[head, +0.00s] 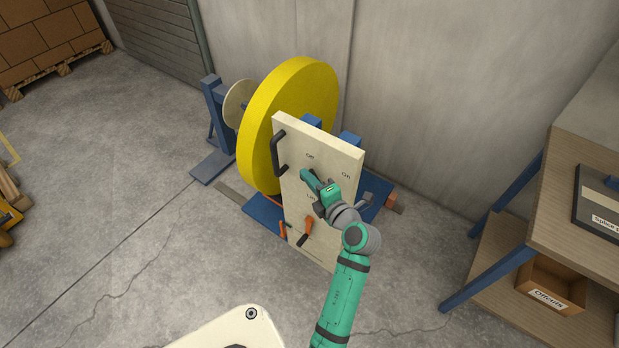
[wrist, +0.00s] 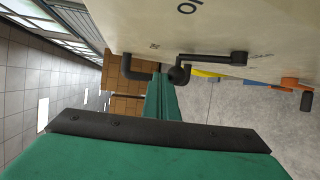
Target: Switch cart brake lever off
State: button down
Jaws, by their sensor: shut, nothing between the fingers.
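The cart's cream upright panel (head: 322,142) bears the labels Off and On. In the wrist view a dark lever (wrist: 212,58) lies along the panel, with its pivot at the right and a round knob at the left end. My gripper (head: 307,175) is at the panel face below the Off label, and it hides this lever in the head view. In the wrist view my green fingers (wrist: 160,84) are shut and empty, with their tips close beside the knob. I cannot tell whether they touch it.
A black handle (head: 276,150) stands out at the panel's left edge. A large yellow roll (head: 262,105) is behind the panel. A wooden workbench (head: 578,190) stands at right.

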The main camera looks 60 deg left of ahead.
dwell(0.4)
jog(key=s+d+r, duration=0.1)
jog(key=d+r, duration=0.8)
jog(key=d, duration=0.1)
jog(key=shift+s+d, duration=0.25)
jog(key=shift+s, duration=0.15)
jog(key=shift+w, duration=0.15)
